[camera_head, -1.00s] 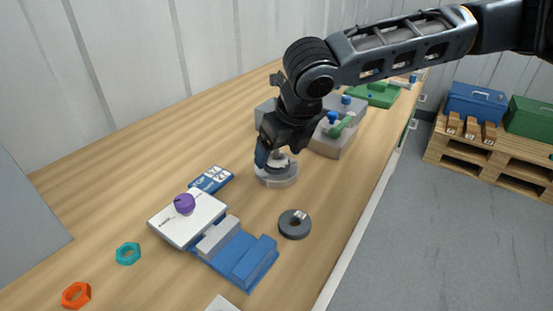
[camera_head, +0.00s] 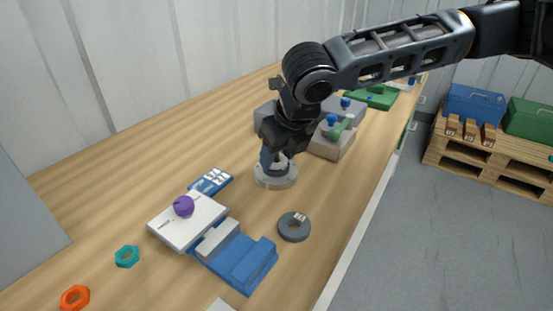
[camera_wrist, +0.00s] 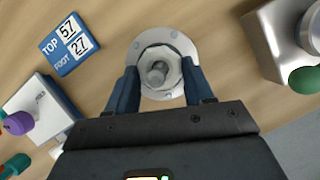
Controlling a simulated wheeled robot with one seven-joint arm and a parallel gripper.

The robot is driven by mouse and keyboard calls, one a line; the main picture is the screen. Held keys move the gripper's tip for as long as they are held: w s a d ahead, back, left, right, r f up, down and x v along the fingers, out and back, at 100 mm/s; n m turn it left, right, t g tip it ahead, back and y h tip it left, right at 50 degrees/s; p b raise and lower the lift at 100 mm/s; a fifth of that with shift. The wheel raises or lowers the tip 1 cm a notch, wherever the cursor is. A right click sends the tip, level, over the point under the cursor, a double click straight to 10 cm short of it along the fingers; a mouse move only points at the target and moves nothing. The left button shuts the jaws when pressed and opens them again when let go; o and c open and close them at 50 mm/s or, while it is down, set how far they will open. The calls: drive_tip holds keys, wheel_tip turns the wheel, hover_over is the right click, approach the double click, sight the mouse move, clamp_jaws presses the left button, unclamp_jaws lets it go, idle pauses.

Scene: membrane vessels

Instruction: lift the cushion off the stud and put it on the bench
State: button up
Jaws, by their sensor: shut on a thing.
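A round pale flange (camera_head: 276,180) with bolt holes around its edge sits on the wooden bench (camera_head: 120,195). In the wrist view the flange (camera_wrist: 146,40) has an upright grey stud (camera_wrist: 158,72) at its middle. A pale ring-like piece, seemingly the cushion (camera_wrist: 174,66), is around the stud. My gripper (camera_wrist: 161,80) has its two blue fingers on either side of that piece and is shut on it. In the head view my gripper (camera_head: 270,160) is low over the flange and hides most of the cushion and stud.
A dark grey ring (camera_head: 294,227) lies in front of the flange. A blue-and-white fixture (camera_head: 235,255) with a purple knob (camera_head: 184,206) and a blue number card (camera_head: 211,181) are at left. Grey blocks with a green handle (camera_head: 341,128) stand behind. Bare bench lies at far left.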

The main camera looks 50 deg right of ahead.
drive_tip(key=shift+r+p, duration=2.4)
drive_tip(key=shift+r, duration=4.15)
drive_tip(key=s+d+f+m+g+h+b, duration=0.1)
drive_tip(key=s+d+f+m+g, duration=0.15)
drive_tip(key=s+d+m, duration=0.6)
drive_tip(key=s+d+f+m+g+h+b, duration=0.1)
drive_tip(key=s+d+f+m+g+h, duration=0.3)
drive_tip(key=s, duration=0.8)
drive_tip(key=t+y+p, duration=0.1)
drive_tip(key=t+y, duration=0.1)
drive_tip(key=t, duration=0.1)
hover_over(341, 177)
drive_tip(key=a, duration=0.1)
drive_tip(key=shift+m+g, duration=0.25)
drive_tip(key=shift+m, duration=0.2)
wheel_tip(341, 177, down, 6)
drive_tip(key=shift+a+r, duration=0.1)
drive_tip(key=shift+a, duration=0.05)
drive_tip(key=shift+f, duration=2.05)
